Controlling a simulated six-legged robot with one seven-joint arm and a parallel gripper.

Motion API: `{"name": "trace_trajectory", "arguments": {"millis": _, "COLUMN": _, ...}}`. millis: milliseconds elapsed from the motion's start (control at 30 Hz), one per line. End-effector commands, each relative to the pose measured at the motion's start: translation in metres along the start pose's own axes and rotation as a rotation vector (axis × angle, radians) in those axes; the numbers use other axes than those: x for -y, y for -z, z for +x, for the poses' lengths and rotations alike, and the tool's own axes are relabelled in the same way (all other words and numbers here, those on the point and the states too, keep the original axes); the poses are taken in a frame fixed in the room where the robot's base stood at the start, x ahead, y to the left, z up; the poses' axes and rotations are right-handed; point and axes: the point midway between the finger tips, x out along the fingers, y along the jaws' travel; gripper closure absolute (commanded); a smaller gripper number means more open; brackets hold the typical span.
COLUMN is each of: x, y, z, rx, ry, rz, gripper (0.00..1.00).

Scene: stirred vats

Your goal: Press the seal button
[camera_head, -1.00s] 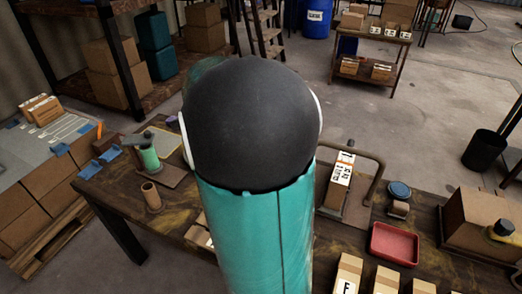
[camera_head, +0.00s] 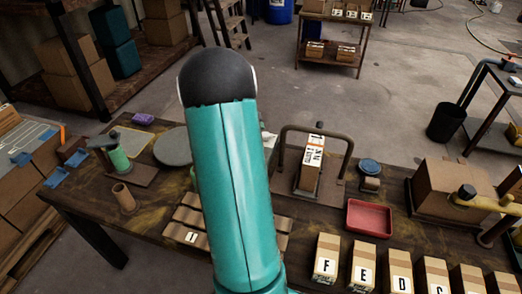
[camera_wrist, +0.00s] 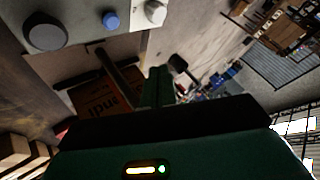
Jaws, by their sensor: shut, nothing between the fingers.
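In the wrist view a pale control panel (camera_wrist: 75,14) fills the upper left. It carries a large dark round knob (camera_wrist: 45,32), a small blue round button (camera_wrist: 110,20) and a white button (camera_wrist: 152,12). I cannot read a label telling which one is the seal button. My gripper (camera_wrist: 159,82) is shut and empty, with its green fingers apart from the buttons in the picture. In the head view my teal arm hides the gripper and most of what stands behind it.
A brown carton (camera_wrist: 92,98) and a dark bar show below the panel. On the workbench (camera_head: 155,222) stand a metal arch (camera_head: 349,150) around a labelled box (camera_head: 311,168), a red tray (camera_head: 369,218), a blue-topped item (camera_head: 369,166) and several lettered boxes at the front.

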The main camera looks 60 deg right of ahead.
Motion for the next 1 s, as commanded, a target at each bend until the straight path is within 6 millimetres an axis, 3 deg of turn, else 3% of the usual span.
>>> {"name": "trace_trajectory", "arguments": {"millis": 267, "x": -0.009, "y": -0.01, "z": 0.012, "rx": 0.001, "ry": 0.0, "rz": -0.003, "gripper": 1.0}}
{"name": "trace_trajectory", "arguments": {"millis": 700, "x": -0.037, "y": -0.038, "z": 0.051, "rx": 0.0, "ry": 0.002, "rz": -0.004, "gripper": 1.0}}
{"name": "trace_trajectory", "arguments": {"millis": 1000, "x": -0.044, "y": -0.045, "z": 0.061, "rx": 0.002, "ry": 0.003, "rz": -0.002, "gripper": 1.0}}
